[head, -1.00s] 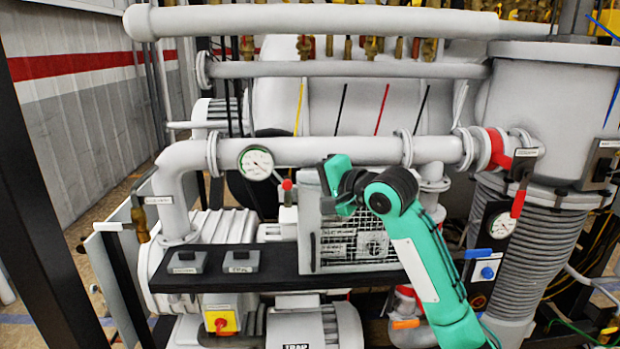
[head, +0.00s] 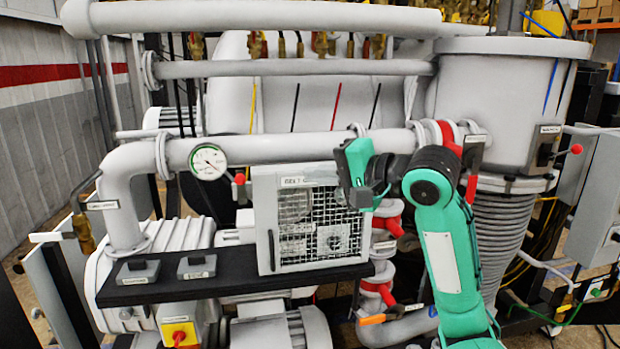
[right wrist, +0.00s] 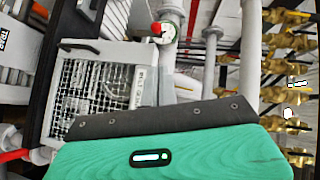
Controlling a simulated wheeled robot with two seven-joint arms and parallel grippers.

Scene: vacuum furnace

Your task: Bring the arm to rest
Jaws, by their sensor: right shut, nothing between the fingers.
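My right arm (head: 450,250) is green and rises from the lower right in the head view, bent at a dark joint. My right gripper (head: 362,198) is shut and empty, beside the right edge of a white cage box with a mesh front (head: 312,225). In the right wrist view the green and dark gripper body (right wrist: 165,140) fills the bottom, with the cage box (right wrist: 100,85) beyond it. Whether the gripper touches the box cannot be told. My left gripper is not in view.
A thick grey pipe with a gauge (head: 208,162) runs behind the box. A black shelf (head: 220,285) carries two small switch boxes. Red-handled valves (head: 390,225) sit close to my arm. A large grey vessel (head: 490,100) stands at the right.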

